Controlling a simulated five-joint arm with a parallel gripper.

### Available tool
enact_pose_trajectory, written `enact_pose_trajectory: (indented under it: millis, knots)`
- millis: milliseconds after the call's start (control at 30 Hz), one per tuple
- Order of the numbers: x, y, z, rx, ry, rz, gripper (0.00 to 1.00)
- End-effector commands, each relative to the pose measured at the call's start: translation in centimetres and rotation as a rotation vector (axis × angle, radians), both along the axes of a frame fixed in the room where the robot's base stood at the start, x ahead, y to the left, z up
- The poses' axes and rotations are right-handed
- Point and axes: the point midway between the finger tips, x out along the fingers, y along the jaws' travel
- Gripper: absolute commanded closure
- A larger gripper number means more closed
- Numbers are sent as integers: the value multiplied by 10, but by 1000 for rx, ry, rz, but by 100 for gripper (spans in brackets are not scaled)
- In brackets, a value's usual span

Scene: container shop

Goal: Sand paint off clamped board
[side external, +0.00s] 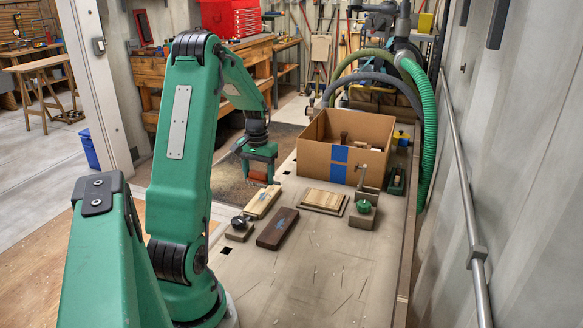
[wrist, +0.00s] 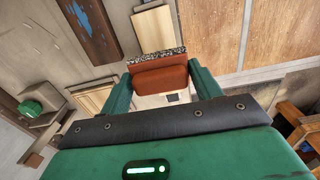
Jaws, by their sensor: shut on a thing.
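My gripper (side external: 257,170) hangs beyond the boards, at the bench's left edge in the side view. It is shut on a red-brown sanding block (wrist: 160,78) with a speckled gritty face. The block is in the air, apart from every board. A dark brown board (side external: 277,230) with a blue paint patch lies on the bench; the wrist view shows it at the top left (wrist: 93,28). A pale board (side external: 263,202) lies beside it. I cannot tell which board is clamped. A clamp with a green knob (side external: 363,207) and one with a dark knob (side external: 240,221) stand nearby.
Hoses arch behind the box, and a wall with a pipe (side external: 462,190) closes the right side. The near bench is mostly clear.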

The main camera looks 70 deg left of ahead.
Motion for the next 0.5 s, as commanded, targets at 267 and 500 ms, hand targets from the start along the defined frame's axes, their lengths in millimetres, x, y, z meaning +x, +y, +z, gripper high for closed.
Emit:
enact_pose_trajectory:
  millis: [267,500]
  knots:
    - [0,0,-26,-1,1,0,55]
    - [0,-1,-48,-3,1,1,55]
